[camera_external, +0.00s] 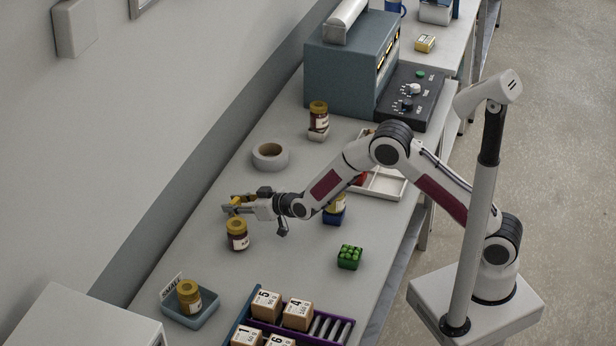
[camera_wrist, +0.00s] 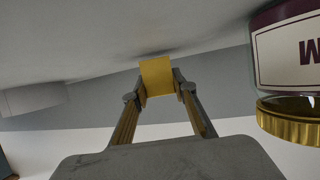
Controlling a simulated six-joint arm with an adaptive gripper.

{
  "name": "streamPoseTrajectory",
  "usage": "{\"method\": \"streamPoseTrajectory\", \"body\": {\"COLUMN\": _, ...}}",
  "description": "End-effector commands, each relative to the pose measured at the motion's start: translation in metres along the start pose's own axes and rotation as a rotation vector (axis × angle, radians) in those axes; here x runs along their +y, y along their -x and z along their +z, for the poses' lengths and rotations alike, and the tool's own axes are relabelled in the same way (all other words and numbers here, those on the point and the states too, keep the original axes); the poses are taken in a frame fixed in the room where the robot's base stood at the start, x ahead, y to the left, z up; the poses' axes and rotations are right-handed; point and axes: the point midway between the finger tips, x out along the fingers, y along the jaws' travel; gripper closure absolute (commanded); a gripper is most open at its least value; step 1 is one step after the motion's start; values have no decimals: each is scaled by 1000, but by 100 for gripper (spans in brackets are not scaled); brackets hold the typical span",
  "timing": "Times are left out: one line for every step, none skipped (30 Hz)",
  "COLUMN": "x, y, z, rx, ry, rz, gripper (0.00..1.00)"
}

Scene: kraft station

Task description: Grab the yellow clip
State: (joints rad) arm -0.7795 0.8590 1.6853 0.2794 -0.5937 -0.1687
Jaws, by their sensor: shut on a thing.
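The yellow clip (camera_wrist: 157,78) shows in the wrist view as a flat yellow piece between my two fingertips. My gripper (camera_wrist: 160,90) is shut on it, with one finger on each side. In the external view my gripper (camera_external: 232,205) reaches left over the table, and the yellow clip (camera_external: 236,200) shows small at its tips. The gripper is just behind a gold-lidded jar (camera_external: 237,236). Whether the clip touches the table is hard to tell.
The same jar stands close at the right of the wrist view (camera_wrist: 290,60). A white tape roll (camera_external: 270,156) lies behind the gripper. A blue tray (camera_external: 190,306) with a jar and a box of numbered blocks (camera_external: 268,303) are in front.

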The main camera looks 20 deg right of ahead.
Motion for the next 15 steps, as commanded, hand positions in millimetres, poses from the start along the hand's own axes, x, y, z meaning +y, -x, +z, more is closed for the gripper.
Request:
{"method": "streamPoseTrajectory", "body": {"x": 0, "y": 2, "z": -4, "rx": 1, "ry": 0, "rz": 0, "gripper": 86}}
{"method": "streamPoseTrajectory", "body": {"x": 0, "y": 3, "z": -7, "rx": 1, "ry": -1, "rz": 0, "gripper": 86}}
{"method": "streamPoseTrajectory", "body": {"x": 0, "y": 4, "z": -10, "rx": 2, "ry": -1, "rz": 0, "gripper": 86}}
{"method": "streamPoseTrajectory", "body": {"x": 0, "y": 6, "z": -14, "rx": 3, "ry": -1, "rz": 0, "gripper": 86}}
{"method": "streamPoseTrajectory", "body": {"x": 0, "y": 7, "z": -18, "rx": 3, "ry": -2, "rz": 0, "gripper": 86}}
{"method": "streamPoseTrajectory", "body": {"x": 0, "y": 9, "z": -22, "rx": 3, "ry": -2, "rz": 0, "gripper": 86}}
{"method": "streamPoseTrajectory", "body": {"x": 0, "y": 10, "z": -26, "rx": 2, "ry": -2, "rz": 0, "gripper": 86}}
{"method": "streamPoseTrajectory", "body": {"x": 0, "y": 12, "z": -30, "rx": 3, "ry": -1, "rz": 1, "gripper": 86}}
{"method": "streamPoseTrajectory", "body": {"x": 0, "y": 14, "z": -35, "rx": 4, "ry": -1, "rz": 0, "gripper": 86}}
{"method": "streamPoseTrajectory", "body": {"x": 0, "y": 16, "z": -39, "rx": 3, "ry": -1, "rz": 0, "gripper": 86}}
{"method": "streamPoseTrajectory", "body": {"x": 0, "y": 18, "z": -43, "rx": 3, "ry": -1, "rz": 0, "gripper": 86}}
{"method": "streamPoseTrajectory", "body": {"x": 0, "y": 20, "z": -49, "rx": 4, "ry": -2, "rz": 0, "gripper": 86}}
{"method": "streamPoseTrajectory", "body": {"x": 0, "y": 21, "z": -53, "rx": 4, "ry": -2, "rz": 1, "gripper": 86}}
{"method": "streamPoseTrajectory", "body": {"x": 0, "y": 23, "z": -56, "rx": 3, "ry": -1, "rz": 1, "gripper": 86}}
{"method": "streamPoseTrajectory", "body": {"x": 0, "y": 25, "z": -61, "rx": 3, "ry": -1, "rz": 0, "gripper": 86}}
